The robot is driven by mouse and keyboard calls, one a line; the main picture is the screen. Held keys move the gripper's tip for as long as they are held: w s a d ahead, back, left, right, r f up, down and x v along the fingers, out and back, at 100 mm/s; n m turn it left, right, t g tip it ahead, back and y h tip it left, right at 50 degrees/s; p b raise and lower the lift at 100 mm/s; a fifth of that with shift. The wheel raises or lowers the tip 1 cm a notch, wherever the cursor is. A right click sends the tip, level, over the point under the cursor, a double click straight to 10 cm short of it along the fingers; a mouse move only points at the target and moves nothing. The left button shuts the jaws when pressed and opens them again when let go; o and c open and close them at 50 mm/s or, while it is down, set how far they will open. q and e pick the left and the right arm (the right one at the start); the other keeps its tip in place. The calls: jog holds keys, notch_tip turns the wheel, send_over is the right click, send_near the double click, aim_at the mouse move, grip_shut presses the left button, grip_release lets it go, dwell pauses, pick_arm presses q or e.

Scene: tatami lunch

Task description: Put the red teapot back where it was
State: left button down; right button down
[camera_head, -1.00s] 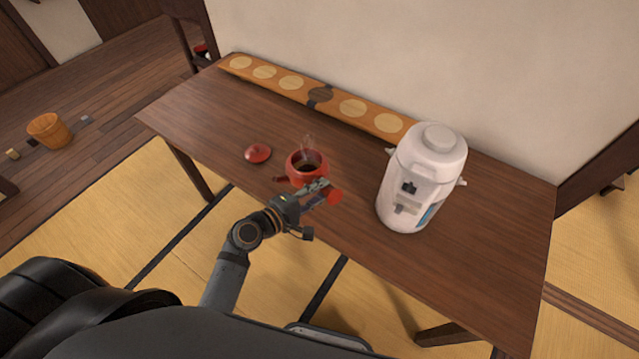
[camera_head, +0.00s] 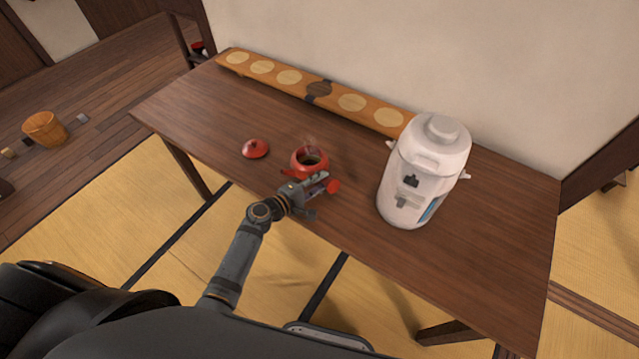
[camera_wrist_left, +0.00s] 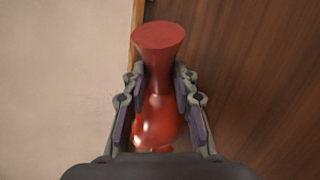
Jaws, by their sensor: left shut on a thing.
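The red teapot (camera_head: 304,157) is open on top, and dark contents and faint steam show inside. My left gripper (camera_head: 318,186) is at its near side, shut on its red handle (camera_head: 333,186), which has a flared end. In the left wrist view the handle (camera_wrist_left: 160,70) sits between the two fingers of the left gripper (camera_wrist_left: 158,100), with the glossy body (camera_wrist_left: 156,130) below it. I cannot tell whether the teapot touches the table. Its red lid (camera_head: 255,148) lies on the table to its left. My right gripper is not in view.
A white electric water dispenser (camera_head: 425,170) stands on the wooden table (camera_head: 480,240), right of the teapot. A long wooden board with round pale spots (camera_head: 352,103) lies along the wall. Bare tabletop lies left of the lid. A wooden bucket (camera_head: 45,129) is on the floor.

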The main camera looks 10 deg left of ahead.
pick_arm(q)
jog(key=shift+r, duration=0.15)
jog(key=c, duration=1.1)
grip_release()
jog(key=shift+f, duration=0.2)
jog(key=shift+o, duration=0.2)
jog(key=shift+r, duration=0.1)
jog(key=shift+s+r, duration=0.1)
jog(key=shift+s, duration=0.1)
jog(key=b+v, duration=0.1)
jog(key=v, duration=0.9)
jog(key=shift+s+a, duration=0.3)
jog(key=shift+s+a+r+b, duration=0.2)
jog(key=shift+s+r+b, duration=0.1)
jog(key=shift+s, duration=0.1)
